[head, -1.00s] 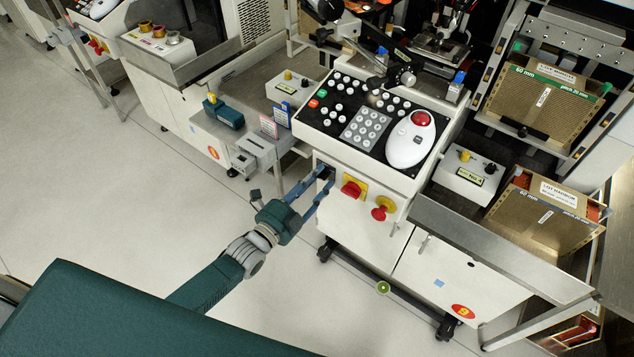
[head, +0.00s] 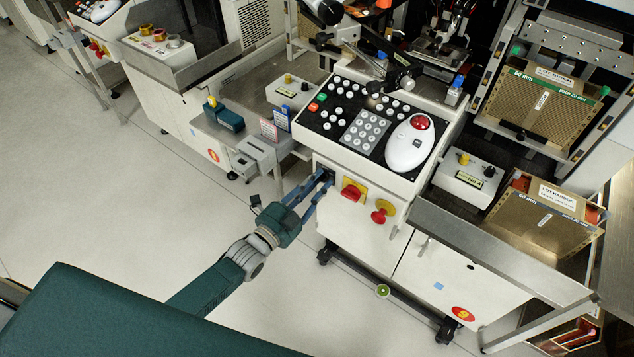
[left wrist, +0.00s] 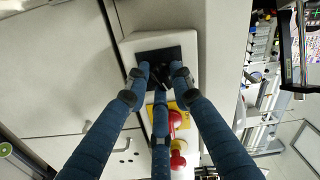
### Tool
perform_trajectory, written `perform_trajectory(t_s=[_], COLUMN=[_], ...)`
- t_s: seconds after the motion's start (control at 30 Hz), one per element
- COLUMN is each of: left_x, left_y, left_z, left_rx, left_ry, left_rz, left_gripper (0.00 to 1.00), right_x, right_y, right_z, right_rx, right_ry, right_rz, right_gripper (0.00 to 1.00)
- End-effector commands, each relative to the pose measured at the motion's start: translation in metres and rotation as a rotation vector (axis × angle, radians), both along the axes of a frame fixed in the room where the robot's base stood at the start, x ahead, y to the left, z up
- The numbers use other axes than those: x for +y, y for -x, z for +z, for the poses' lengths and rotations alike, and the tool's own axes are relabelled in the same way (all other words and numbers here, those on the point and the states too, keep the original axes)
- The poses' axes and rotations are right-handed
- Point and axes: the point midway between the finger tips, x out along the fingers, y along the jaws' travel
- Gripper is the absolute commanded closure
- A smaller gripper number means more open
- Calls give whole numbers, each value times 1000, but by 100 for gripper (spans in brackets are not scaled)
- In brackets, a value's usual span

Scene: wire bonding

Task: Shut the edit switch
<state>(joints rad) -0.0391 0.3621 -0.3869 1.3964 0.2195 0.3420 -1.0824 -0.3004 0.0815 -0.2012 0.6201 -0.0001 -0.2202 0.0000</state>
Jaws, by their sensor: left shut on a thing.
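The edit switch (left wrist: 158,54) is a small dark knob on a black square plate, seen in the left wrist view. It also shows in the head view (head: 326,170) at the upper left of the white console's front panel. My left gripper (head: 322,182) reaches it from the front left. In the left wrist view, the blue fingers of my left gripper (left wrist: 160,74) close in around the knob and are shut on it. The fingertips hide much of the knob, so its exact turn is unclear. My right gripper is not in view.
A red switch on a yellow plate (head: 352,191) and a red round knob (head: 382,212) sit just right of the fingers. The console's keypad (head: 364,132) and trackball (head: 409,145) are above. Open floor (head: 120,200) lies to the left.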

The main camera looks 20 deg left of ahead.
Motion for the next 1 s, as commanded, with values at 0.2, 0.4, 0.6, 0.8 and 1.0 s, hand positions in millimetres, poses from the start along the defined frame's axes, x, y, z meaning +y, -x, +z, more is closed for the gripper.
perform_trajectory(t_s=[0.2, 0.4, 0.6, 0.8, 1.0], left_x=[-2, -3, -4, -5, -5], left_y=[3, 4, 5, 6, 6], left_z=[-7, -7, -7, -7, -7], left_rx=[85, 151, 217, 283, 341], left_ry=[184, 362, 541, 718, 879], left_rz=[-1, -2, -1, -1, 0], left_gripper=[100, 100, 100, 100, 100], right_x=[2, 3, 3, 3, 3], right_y=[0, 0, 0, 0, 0], right_z=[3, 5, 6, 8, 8], right_rx=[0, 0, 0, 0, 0], right_ry=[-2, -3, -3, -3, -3], right_rz=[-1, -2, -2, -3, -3], right_gripper=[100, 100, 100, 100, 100])
